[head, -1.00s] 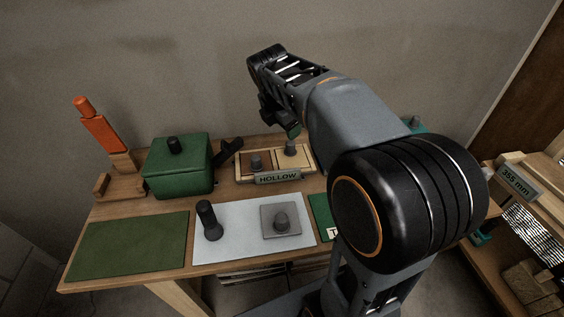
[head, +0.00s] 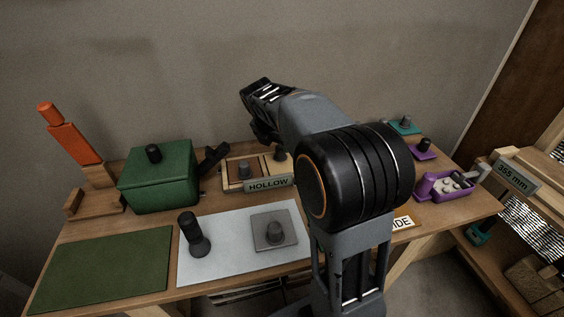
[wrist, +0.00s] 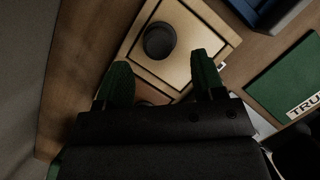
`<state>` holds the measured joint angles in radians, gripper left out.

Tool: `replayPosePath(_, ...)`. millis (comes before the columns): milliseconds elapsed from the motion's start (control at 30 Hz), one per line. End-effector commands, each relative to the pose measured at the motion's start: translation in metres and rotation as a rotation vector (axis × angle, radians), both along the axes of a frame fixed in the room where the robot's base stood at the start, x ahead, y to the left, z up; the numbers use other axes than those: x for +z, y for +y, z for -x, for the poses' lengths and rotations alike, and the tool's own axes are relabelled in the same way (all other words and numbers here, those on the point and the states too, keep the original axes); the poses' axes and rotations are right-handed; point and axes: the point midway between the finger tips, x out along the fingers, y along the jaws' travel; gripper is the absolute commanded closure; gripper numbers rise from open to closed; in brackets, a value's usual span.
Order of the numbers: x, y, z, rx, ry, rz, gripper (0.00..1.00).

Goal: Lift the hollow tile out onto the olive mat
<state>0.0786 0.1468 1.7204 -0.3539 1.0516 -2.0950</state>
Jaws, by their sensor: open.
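A wooden tray (head: 231,187) with a sign reading HOLLOW (head: 268,184) stands at the back middle of the table. It has a darker left part with a knob (head: 251,167) and a lighter right part with a knob. In the wrist view a pale tile (wrist: 185,60) with a round dark knob (wrist: 159,40) lies in the tray. My gripper (wrist: 163,70) is open and empty above the tray, its green fingers apart, with the knob beyond the tips. A brown part shows between the fingers. My arm hides much of the gripper in the head view. The olive mat (head: 100,270) lies bare at front left.
A green lidded box (head: 160,182) and an orange item on a wooden stand (head: 75,145) are left of the tray. A pale mat (head: 215,265) in front holds a dark peg (head: 193,235) and a grey knobbed tile (head: 275,230). Purple items (head: 445,187) stand at right.

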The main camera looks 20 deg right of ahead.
Motion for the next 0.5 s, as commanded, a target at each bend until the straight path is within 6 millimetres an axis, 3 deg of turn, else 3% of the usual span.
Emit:
replayPosePath(333, -0.039, -0.014, -0.01, -0.004, 0.002, -0.001, 0.37)
replayPosePath(500, -0.047, -0.017, -0.013, -0.002, 0.0, 0.0, 0.37)
